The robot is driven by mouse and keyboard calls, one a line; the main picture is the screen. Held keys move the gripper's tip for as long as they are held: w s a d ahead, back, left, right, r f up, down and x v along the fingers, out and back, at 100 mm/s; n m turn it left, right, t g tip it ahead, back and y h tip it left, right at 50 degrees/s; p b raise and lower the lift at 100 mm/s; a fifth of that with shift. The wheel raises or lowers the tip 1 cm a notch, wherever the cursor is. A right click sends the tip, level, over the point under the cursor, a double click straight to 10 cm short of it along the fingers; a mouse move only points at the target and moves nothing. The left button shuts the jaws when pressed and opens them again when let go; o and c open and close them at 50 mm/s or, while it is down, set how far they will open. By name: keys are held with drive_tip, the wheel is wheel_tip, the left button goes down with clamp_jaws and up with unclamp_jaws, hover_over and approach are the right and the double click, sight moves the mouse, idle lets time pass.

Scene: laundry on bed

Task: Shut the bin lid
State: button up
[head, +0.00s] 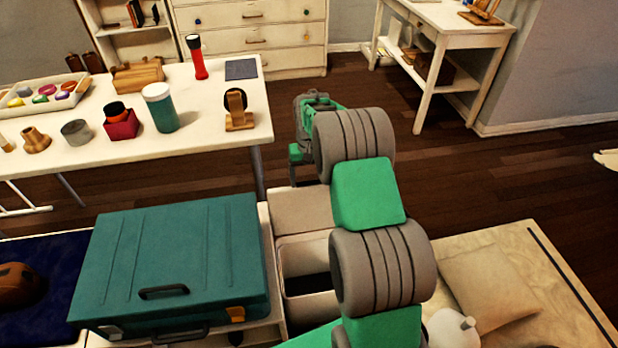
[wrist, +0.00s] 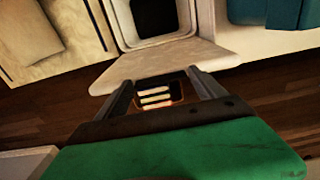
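The bin (head: 306,300) stands right of the teal case, with its mouth open and a dark inside. Its pale lid (head: 300,208) is swung open at the far side of the mouth. In the wrist view the lid (wrist: 165,62) lies just beyond my fingertips, with the bin (wrist: 195,20) behind it. My gripper (head: 297,155) is past the lid's far edge. In the wrist view my gripper (wrist: 160,80) has its two fingers spread apart, with no lid held between them. Whether a fingertip touches the lid is unclear.
The teal case (head: 180,255) sits left of the bin. A white table (head: 195,140) with several small items stands at the far left. A cushion (head: 490,285) lies on a pale surface right of my arm. Dark wooden floor (head: 470,180) is clear beyond.

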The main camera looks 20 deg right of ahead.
clamp_jaws()
idle(0.7)
